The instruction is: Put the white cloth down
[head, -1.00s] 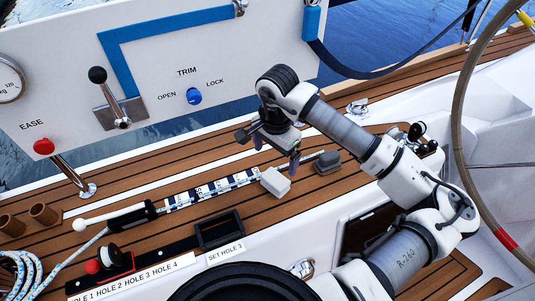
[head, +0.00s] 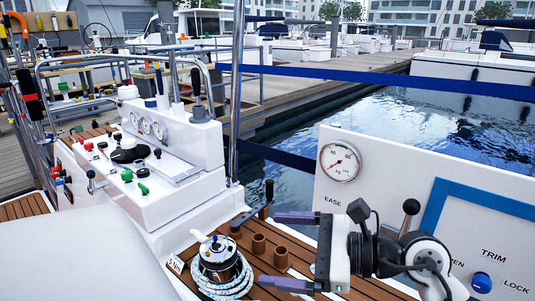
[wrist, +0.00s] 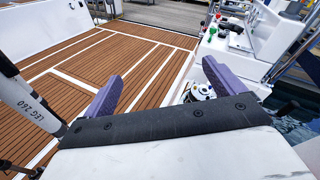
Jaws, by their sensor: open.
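My gripper (head: 291,250) is at the lower middle of the head view, its two purple fingers apart with nothing between them. In the wrist view my gripper (wrist: 161,90) also shows spread fingers and an empty gap over the teak deck. I cannot make out a white cloth in either current view. A smooth pale surface (head: 75,255) fills the lower left of the head view; I cannot tell what it is.
A winch (head: 219,258) with blue-white rope stands left of my gripper, near brown cups (head: 259,244). A white control console (head: 150,165) is at left. A white panel with a gauge (head: 339,161) is at right. Open teak deck (wrist: 125,65) shows in the wrist view.

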